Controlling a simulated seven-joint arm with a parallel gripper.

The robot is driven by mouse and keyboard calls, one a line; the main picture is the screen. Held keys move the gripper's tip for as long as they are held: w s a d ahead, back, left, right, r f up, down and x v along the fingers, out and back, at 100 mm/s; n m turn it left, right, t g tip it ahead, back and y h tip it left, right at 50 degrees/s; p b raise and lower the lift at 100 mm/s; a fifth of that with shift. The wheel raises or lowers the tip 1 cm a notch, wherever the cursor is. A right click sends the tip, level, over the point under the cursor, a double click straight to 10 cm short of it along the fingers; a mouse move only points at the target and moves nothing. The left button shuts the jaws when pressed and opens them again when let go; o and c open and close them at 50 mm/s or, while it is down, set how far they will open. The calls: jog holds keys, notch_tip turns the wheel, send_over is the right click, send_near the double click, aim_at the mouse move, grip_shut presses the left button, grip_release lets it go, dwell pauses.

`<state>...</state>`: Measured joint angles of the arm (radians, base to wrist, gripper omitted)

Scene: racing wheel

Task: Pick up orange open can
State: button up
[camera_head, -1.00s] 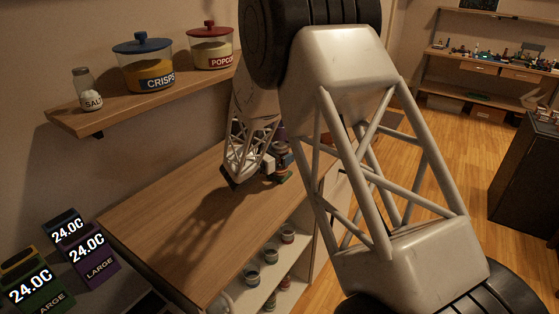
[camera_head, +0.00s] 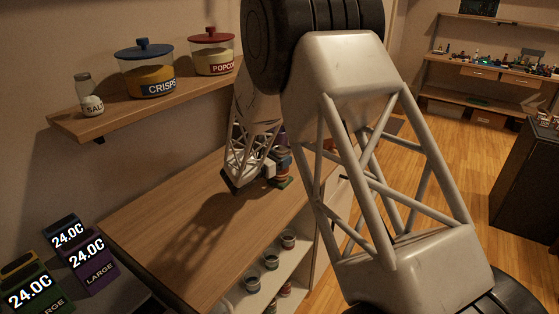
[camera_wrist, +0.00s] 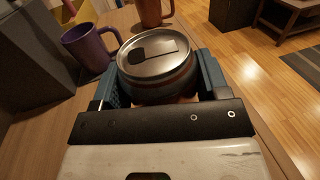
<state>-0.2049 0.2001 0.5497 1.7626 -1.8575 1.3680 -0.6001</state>
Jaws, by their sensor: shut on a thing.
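The can (camera_wrist: 153,52) is in the wrist view, seen from above at a slant. It has a silver top with a dark opening and a dark side with a dull orange-brown band. My gripper (camera_wrist: 158,64) is shut on it, with one blue finger on each side of the can. In the head view my gripper (camera_head: 272,168) is low over the far part of the wooden counter (camera_head: 175,222). My arm hides part of it there. I cannot tell whether the can touches the counter.
A purple mug (camera_wrist: 88,48) stands left of the can and an orange mug (camera_wrist: 152,10) is beyond it. A grey block (camera_wrist: 35,55) is at the left. Several cans stand on the shelf below the counter (camera_head: 271,262). A wall shelf (camera_head: 120,112) holds jars. The near counter is clear.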

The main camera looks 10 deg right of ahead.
jog(key=shift+r, duration=0.4)
notch_tip(320, 180, up, 2)
jog(key=shift+r, duration=0.1)
jog(key=s+r, duration=0.1)
jog(key=s, duration=1.5)
jog(key=shift+r, duration=0.2)
jog(key=shift+a, duration=0.1)
jog(key=s+a+f+t, duration=0.1)
jog(key=s+a, duration=0.2)
jog(key=a, duration=1.3)
jog(key=shift+f+n+y, duration=0.15)
jog(key=shift+n+y, duration=0.15)
jog(key=shift+n, duration=0.1)
jog(key=shift+w, duration=0.1)
jog(key=w+a, duration=0.2)
jog(key=w, duration=0.5)
jog(key=w+a+f, duration=0.1)
jog(key=w+a, duration=0.1)
jog(key=w, duration=0.6)
jog(key=shift+w+f, duration=0.2)
jog(key=shift+f, duration=0.05)
